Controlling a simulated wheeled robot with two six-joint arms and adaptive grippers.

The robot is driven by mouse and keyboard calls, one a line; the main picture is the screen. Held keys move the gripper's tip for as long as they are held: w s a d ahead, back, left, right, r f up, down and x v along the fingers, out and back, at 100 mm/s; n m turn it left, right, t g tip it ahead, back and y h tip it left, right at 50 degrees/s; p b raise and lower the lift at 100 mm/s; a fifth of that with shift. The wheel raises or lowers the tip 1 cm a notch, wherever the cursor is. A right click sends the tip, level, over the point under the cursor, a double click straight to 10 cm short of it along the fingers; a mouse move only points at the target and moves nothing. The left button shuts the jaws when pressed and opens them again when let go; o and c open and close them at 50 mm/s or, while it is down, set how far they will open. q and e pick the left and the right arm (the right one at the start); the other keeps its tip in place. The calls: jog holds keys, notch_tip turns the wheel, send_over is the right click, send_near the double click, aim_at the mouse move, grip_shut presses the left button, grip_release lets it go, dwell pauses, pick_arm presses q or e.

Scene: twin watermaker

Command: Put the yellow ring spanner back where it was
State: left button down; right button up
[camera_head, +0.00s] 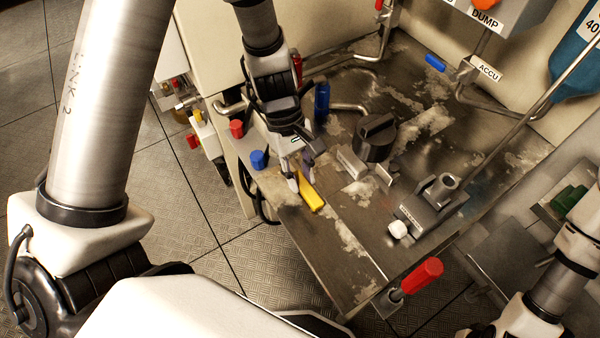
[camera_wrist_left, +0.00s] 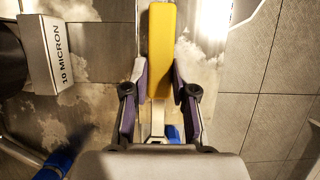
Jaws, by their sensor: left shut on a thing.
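The yellow ring spanner (camera_head: 311,197) is at the left front edge of the worn metal bench top. In the left wrist view its yellow handle (camera_wrist_left: 162,45) runs straight up between the fingers. My left gripper (camera_head: 299,180) points down and is shut on the spanner; its fingers (camera_wrist_left: 159,83) sit either side of the handle. I cannot tell whether the spanner touches the bench. My right gripper is out of view.
A blue knob (camera_head: 258,159) and a red knob (camera_head: 237,129) stand left of the gripper. A red handle (camera_head: 422,275) sticks out at the front corner.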

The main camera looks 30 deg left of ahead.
pick_arm(q)
jog(key=c, duration=0.9)
grip_release()
jog(key=shift+f, duration=0.15)
jog(key=shift+c, duration=0.2)
jog(key=shift+r, duration=0.35)
jog(key=p+v, duration=0.3)
jog(key=v, duration=0.8)
jog(key=shift+a+r, duration=0.2)
jog(key=shift+r, duration=0.15)
